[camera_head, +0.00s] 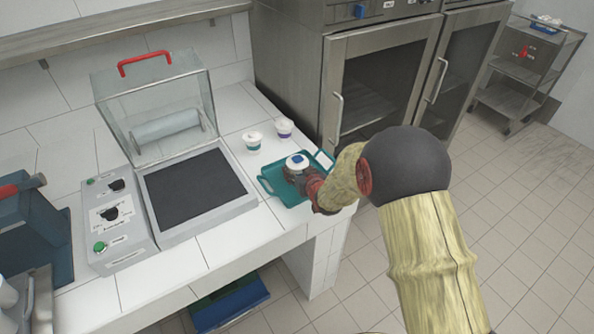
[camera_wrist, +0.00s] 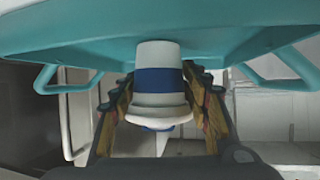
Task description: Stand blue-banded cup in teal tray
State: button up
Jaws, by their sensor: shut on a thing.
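The blue-banded cup (camera_wrist: 157,80) is white with a blue band and a white lid. It also shows in the head view (camera_head: 297,161), with a blue mark on its lid. My gripper (camera_wrist: 163,103) is shut on it, one finger on each side. The wrist view looks upside down, with the cup's narrow base toward the teal tray (camera_wrist: 75,45). In the head view the cup looks upright over the teal tray (camera_head: 269,185), and my gripper (camera_head: 299,174) reaches in from the right. I cannot tell whether the base touches the tray floor.
A green-banded cup (camera_head: 252,142) and a purple-banded cup (camera_head: 284,128) stand on the counter behind the tray. A white card-like piece (camera_head: 324,160) is at the tray's right end. A machine with a raised clear cover (camera_head: 160,105) stands left. The counter's front edge is close to the tray.

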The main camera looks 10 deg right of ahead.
jog(key=shift+f, duration=0.1)
jog(key=o, duration=1.6)
jog(key=shift+o, duration=0.4)
